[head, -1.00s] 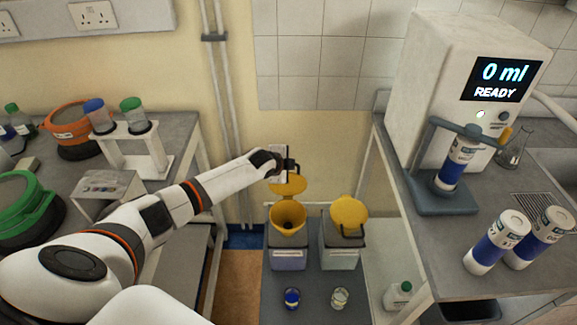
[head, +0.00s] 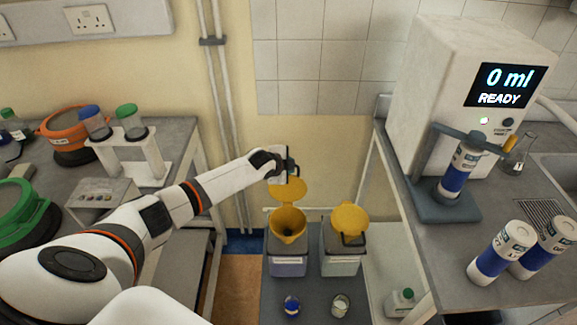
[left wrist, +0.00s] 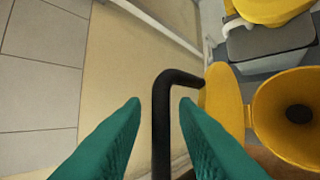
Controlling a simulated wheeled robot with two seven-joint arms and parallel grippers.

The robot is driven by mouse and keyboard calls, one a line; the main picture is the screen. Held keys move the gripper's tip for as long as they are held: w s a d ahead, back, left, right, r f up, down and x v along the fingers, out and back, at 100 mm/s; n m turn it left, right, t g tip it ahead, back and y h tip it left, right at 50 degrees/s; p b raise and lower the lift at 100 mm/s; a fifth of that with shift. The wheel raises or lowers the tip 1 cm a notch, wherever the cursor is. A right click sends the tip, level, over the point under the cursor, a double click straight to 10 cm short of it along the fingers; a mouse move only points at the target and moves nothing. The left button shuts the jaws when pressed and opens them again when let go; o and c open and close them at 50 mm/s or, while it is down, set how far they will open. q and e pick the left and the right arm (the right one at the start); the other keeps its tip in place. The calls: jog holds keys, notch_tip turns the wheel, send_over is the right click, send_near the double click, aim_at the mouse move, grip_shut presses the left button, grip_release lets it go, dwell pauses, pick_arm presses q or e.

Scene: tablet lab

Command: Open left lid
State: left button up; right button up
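The left container (head: 289,264) has a yellow funnel (head: 288,224) in its top. Its yellow lid (head: 288,189) is raised behind the funnel, leaving the mouth uncovered. In the left wrist view the lid (left wrist: 226,98) stands open beside the funnel (left wrist: 265,100), with its black bent handle (left wrist: 163,125) between my green fingertips. My left gripper (head: 290,166) is at the raised lid. Its fingers (left wrist: 160,112) are apart, with a gap on both sides of the handle. The right container (head: 340,265) has its yellow lid (head: 349,217) lowered. My right gripper is not in view.
A blue-capped jar (head: 291,306) and a clear jar (head: 340,305) stand in front of the containers. Benches flank them. The right bench holds a dispenser (head: 440,80) reading 0 ml and several bottles. The left bench holds a tube rack (head: 140,158).

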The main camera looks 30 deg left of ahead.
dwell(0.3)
pick_arm(q)
jog(key=v, duration=1.2)
jog(key=shift+f, duration=0.1)
jog(key=s+f+n+g+b, duration=0.1)
jog(key=s+f+n+g, duration=0.15)
jog(key=s+f, duration=0.9)
jog(key=s+f+n+g+b, duration=0.15)
jog(key=f+n, duration=0.25)
jog(key=f, duration=1.6)
jog(key=s+d+f+n+g, duration=0.1)
jog(key=s+d+f, duration=0.3)
jog(key=s, duration=0.8)
jog(key=s+d+f+n+g, duration=0.2)
jog(key=s+d+f, duration=0.3)
jog(key=s+f, duration=0.3)
jog(key=s+d+f+n+g, duration=0.1)
jog(key=s+d+f, duration=0.4)
jog(key=s, duration=1.1)
jog(key=shift+s+f+n+g, duration=0.15)
jog(key=shift+f+n+g, duration=0.05)
jog(key=shift+f, duration=0.3)
jog(key=shift+s+f+n+g, duration=0.15)
jog(key=shift+f+g, duration=0.05)
jog(key=shift+f, duration=0.3)
